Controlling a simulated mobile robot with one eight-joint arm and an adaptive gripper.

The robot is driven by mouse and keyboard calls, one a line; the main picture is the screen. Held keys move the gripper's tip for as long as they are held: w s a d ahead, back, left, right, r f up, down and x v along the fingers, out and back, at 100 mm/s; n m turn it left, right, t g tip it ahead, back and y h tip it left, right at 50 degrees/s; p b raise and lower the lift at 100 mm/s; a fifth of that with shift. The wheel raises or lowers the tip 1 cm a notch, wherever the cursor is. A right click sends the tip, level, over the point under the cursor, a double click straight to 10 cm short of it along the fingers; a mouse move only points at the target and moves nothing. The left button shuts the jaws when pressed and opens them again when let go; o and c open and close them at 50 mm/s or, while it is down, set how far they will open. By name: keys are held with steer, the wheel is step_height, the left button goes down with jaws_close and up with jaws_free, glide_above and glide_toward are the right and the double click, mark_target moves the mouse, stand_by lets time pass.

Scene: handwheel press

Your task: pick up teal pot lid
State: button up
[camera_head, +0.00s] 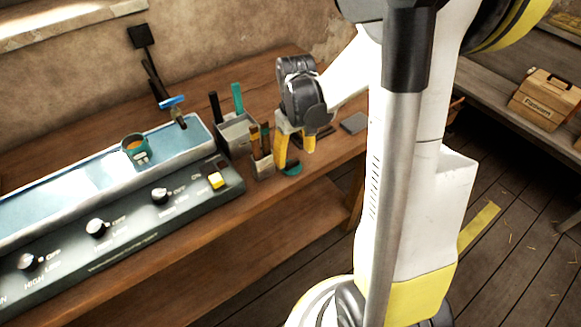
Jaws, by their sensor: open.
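A small teal piece that looks like the teal pot lid (291,169) lies on the wooden bench near its front edge. My gripper (296,156) points down just above it, with its yellow fingers apart. The left finger hides part of the teal piece. I cannot tell whether the fingers touch it. A small teal pot (134,150) with orange contents stands on the blue-topped unit to the left.
A small holder (262,168) with brown-handled tools stands close left of my gripper. Behind it is a grey bin (236,134) with upright handles. A dark flat block (354,123) lies to the right. The control panel (130,222) fills the bench's left front.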

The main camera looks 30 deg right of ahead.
mark_target(292, 163)
steer(key=f, duration=0.1)
steer(key=f+b, duration=0.1)
steer(key=f, duration=0.1)
steer(key=f+b, duration=0.1)
steer(key=f, duration=0.1)
steer(key=shift+w+a, duration=0.15)
steer(key=shift+w, duration=0.15)
steer(key=shift+r, duration=0.15)
steer(key=c, duration=1.1)
steer(key=shift+c, duration=0.2)
